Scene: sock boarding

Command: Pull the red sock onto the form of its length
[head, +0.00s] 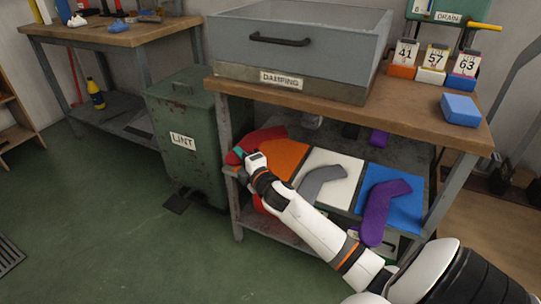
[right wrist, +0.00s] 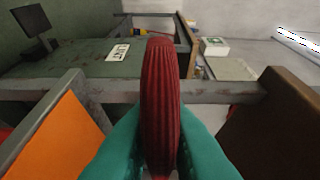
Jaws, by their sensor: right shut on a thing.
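The red sock (head: 262,136) lies by the orange panel (head: 284,157) on the bench's lower shelf, its near end at my right gripper (head: 241,153). In the right wrist view my right gripper (right wrist: 160,145) has its teal fingers shut on both sides of the ribbed red sock (right wrist: 160,85), which stands up between them. A grey sock (head: 320,180) lies on a white panel (head: 345,164) and a purple sock (head: 380,208) on a blue panel (head: 404,207). I cannot make out which form matches the red sock's length. My left gripper is not in view.
Cards numbered 41 (head: 405,52), 57 (head: 436,58) and 63 (head: 466,64) stand on the bench top beside a blue block (head: 461,110). The grey DAMPING box (head: 300,50) stands above the shelf. A green LINT bin (head: 185,125) stands left of the bench.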

